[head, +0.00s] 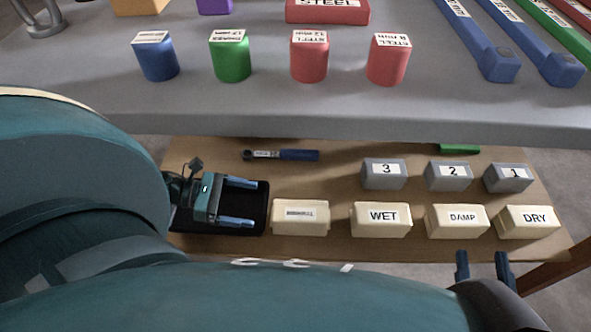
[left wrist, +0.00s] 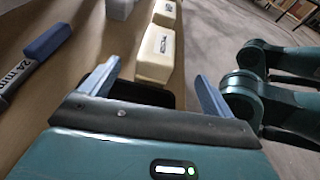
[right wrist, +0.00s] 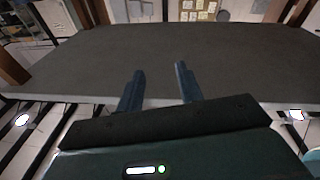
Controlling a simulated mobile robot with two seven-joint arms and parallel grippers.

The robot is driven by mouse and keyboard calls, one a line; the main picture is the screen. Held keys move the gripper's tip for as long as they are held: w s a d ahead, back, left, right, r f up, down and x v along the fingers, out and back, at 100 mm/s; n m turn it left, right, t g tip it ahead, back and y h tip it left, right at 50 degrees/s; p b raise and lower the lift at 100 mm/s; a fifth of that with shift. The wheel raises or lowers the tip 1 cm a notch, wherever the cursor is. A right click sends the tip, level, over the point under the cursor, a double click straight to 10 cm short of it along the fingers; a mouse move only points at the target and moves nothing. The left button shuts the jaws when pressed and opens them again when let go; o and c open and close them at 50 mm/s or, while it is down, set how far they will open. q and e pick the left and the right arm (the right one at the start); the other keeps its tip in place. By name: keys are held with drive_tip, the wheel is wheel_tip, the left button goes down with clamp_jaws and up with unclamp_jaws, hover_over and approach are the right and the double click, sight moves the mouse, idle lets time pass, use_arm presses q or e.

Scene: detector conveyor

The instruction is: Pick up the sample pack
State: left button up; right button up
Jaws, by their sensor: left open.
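A cream block with a small unreadable label (head: 300,217) lies on the lower wooden shelf; I take it for the sample pack, though its label does not confirm this. It also shows between and beyond the left fingers in the left wrist view (left wrist: 155,62). My left gripper (head: 252,202) is open and empty over a black tray (head: 190,222), its fingers pointing right at the block, apart from it. My right gripper (head: 482,256) has its fingers apart and empty, low at the right; it also shows in the right wrist view (right wrist: 159,72).
Cream blocks marked WET (head: 381,220), DAMP (head: 457,221) and DRY (head: 527,222) stand right of it. Grey blocks 3 (head: 384,174), 2 (head: 449,176) and 1 (head: 508,178) stand behind. A blue-handled tool (head: 298,155) lies behind. The grey tabletop (head: 300,112) overhangs the shelf's back.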

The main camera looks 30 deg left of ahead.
use_arm(q)
drive_tip(key=shift+a+f+m, duration=0.3)
drive_tip(key=shift+a+f, duration=0.05)
drive_tip(key=shift+a, duration=0.05)
drive_tip(key=shift+w+f, duration=0.1)
drive_tip(key=shift+w, duration=0.1)
drive_tip(key=b+x, duration=0.1)
drive_tip(key=x, duration=0.5)
drive_tip(key=shift+w+d+f, duration=0.1)
drive_tip(key=shift+w+d, duration=0.05)
drive_tip(key=shift+d, duration=0.25)
drive_tip(key=shift+b+x, duration=0.7)
drive_tip(key=shift+x, duration=2.3)
drive_tip(key=shift+d+r, duration=0.1)
drive_tip(key=shift+r, duration=0.2)
drive_tip(key=c, duration=1.4)
